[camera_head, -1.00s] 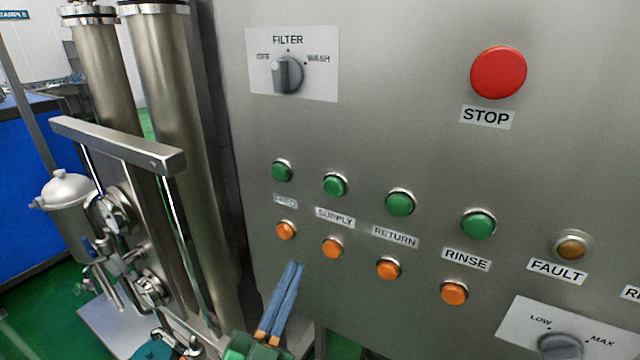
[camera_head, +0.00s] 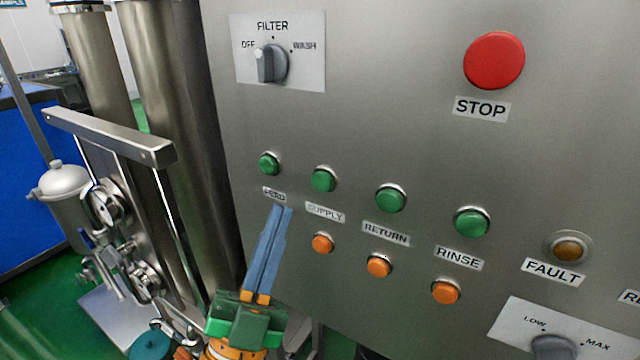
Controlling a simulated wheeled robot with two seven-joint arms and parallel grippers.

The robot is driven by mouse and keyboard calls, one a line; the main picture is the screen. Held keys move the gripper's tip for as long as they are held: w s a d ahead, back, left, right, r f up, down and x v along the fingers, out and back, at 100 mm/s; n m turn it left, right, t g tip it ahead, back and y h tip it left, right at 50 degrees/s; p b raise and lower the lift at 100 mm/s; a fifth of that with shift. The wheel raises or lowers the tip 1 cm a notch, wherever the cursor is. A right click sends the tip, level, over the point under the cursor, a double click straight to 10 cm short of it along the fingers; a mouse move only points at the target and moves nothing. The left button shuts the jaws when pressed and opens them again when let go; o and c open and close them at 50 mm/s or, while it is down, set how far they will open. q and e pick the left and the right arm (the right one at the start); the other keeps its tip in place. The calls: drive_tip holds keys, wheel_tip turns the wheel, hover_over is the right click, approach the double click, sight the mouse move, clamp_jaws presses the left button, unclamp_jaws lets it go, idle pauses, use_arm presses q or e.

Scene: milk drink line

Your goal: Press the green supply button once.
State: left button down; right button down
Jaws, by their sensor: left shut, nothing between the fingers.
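The green supply button (camera_head: 323,179) is on the steel control panel, above the SUPPLY label (camera_head: 325,212). It is in the upper button row, second from the left. My left gripper (camera_head: 282,208) comes up from the bottom of the view. Its two blue fingers are shut together with nothing between them. The fingertips appear below and left of the supply button, just under the FEED label (camera_head: 274,194). They look apart from the supply button; their distance from the panel is hard to tell. The fingers hide the orange button under FEED. My right gripper is not in view.
Close to the supply button are the green feed button (camera_head: 269,163), the green return button (camera_head: 390,198) and the orange button (camera_head: 322,243) below. The red STOP button (camera_head: 494,60) and the filter knob (camera_head: 271,63) are higher. Steel pipework with a handle (camera_head: 110,135) stands left.

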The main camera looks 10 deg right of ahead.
sight(322, 182)
use_arm(q)
drive_tip(key=shift+w+d+b, duration=0.35)
drive_tip(key=shift+w+d, duration=0.5)
drive_tip(key=shift+w, duration=0.35)
drive_tip(key=shift+w+d+b, duration=0.3)
drive_tip(key=shift+w+d, duration=0.55)
drive_tip(key=shift+w, duration=0.3)
drive_tip(key=shift+w, duration=0.1)
drive_tip(key=shift+w+d, duration=0.25)
drive_tip(key=shift+w+d, duration=0.25)
drive_tip(key=shift+w, duration=0.05)
idle(0.9)
drive_tip(key=shift+a, duration=0.1)
drive_tip(key=shift+s+a, duration=0.4)
drive_tip(key=shift+s, duration=0.25)
